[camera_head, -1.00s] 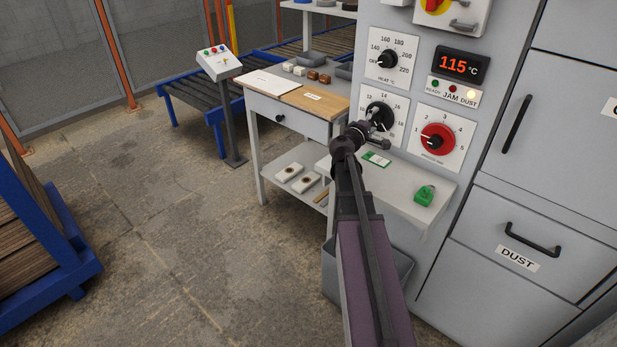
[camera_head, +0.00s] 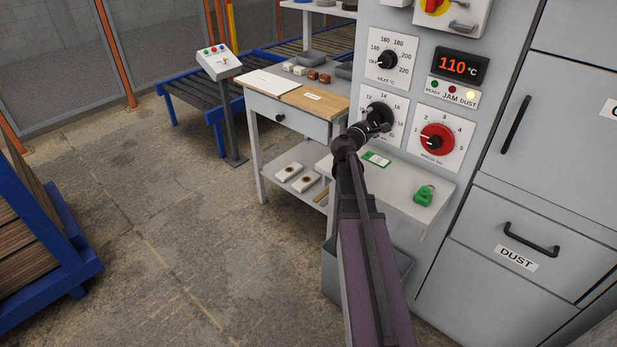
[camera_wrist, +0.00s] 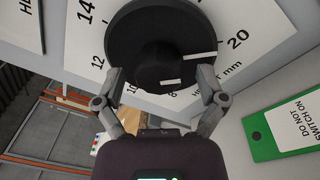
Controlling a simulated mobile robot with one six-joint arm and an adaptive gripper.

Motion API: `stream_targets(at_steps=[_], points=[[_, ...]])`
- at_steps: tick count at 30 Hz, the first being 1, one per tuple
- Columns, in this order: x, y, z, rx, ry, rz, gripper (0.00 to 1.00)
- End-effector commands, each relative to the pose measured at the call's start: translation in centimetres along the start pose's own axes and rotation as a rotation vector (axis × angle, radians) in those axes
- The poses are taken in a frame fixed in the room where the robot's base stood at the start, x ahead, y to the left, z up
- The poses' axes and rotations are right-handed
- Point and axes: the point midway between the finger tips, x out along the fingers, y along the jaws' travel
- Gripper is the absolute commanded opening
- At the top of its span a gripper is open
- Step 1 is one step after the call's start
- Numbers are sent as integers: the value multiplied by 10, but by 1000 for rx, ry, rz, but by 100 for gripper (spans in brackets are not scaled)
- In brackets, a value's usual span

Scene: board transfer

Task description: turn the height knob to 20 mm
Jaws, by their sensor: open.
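The height knob (camera_head: 379,108) is a black round dial on a white scale plate on the grey cabinet front. My gripper (camera_head: 380,126) is at its lower part in the head view and hides some of the knob and scale. In the wrist view, the knob (camera_wrist: 150,28) fills the top middle, and my gripper (camera_wrist: 159,74) is open with one finger on each side of the knob's raised grip. Contact cannot be told. A white line on the knob's disc points right, a little below the 20 mark (camera_wrist: 238,38).
The heat knob (camera_head: 387,59) is above and a red knob (camera_head: 437,139) is right of the height knob. A shelf (camera_head: 405,184) below holds a green padlock (camera_head: 424,195) and a green-white tag (camera_head: 376,159), also in the wrist view. The display (camera_head: 460,65) reads 110 °C.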

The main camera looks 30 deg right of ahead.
Motion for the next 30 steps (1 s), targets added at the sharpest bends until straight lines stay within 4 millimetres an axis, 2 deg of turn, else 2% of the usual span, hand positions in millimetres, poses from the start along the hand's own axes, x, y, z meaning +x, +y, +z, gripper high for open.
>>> stream_targets(at_steps=[9,30], points=[[0,0,0,-187,11,-11,90],[-102,0,2,-185,13,-9,90]])
